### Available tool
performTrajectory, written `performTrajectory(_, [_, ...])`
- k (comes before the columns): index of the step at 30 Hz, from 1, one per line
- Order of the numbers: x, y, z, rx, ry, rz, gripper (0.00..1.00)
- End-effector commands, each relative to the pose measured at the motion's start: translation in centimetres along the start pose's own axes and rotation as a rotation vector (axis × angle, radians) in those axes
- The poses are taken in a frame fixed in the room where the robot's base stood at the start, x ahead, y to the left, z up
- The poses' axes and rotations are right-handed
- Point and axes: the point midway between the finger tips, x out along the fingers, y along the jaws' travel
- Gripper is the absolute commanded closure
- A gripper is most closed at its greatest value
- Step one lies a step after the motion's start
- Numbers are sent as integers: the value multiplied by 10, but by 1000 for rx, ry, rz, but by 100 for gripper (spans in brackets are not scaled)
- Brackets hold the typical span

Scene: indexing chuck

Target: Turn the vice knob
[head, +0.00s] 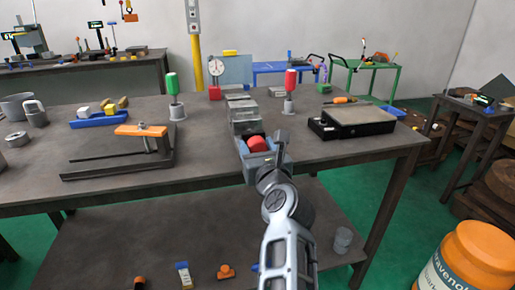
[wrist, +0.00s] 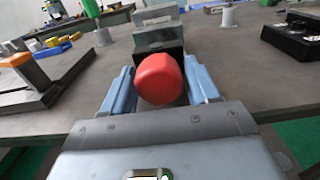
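The vice (head: 243,112) is a grey metal block on the workbench near its front edge. Its red knob (head: 257,144) faces me; in the wrist view the red knob (wrist: 159,79) is a rounded, faceted piece in front of the grey vice (wrist: 157,33). My gripper (wrist: 160,88) is open, with one blue finger on each side of the knob. A gap shows between the knob and each finger. In the head view my gripper (head: 260,148) is at the bench's front edge and partly hides the knob's lower side.
A black box with a grey plate (head: 355,118) lies right of the vice. A flat fixture with an orange bar (head: 140,131) lies to the left. Green-handled (head: 173,88) and red-handled (head: 291,80) tools stand upright behind. Bare bench surface lies between them.

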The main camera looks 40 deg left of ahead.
Motion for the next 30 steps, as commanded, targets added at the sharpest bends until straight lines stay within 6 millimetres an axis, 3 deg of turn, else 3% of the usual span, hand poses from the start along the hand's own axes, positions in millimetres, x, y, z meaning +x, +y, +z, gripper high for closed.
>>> performTrajectory(2, [0, 0, 0, 0, 0, 0, 49])
performTrajectory(12, [0, 0, 0, 0, 0, 0, 81])
performTrajectory(30, [0, -2, -1, -71, 1, -2, 82])
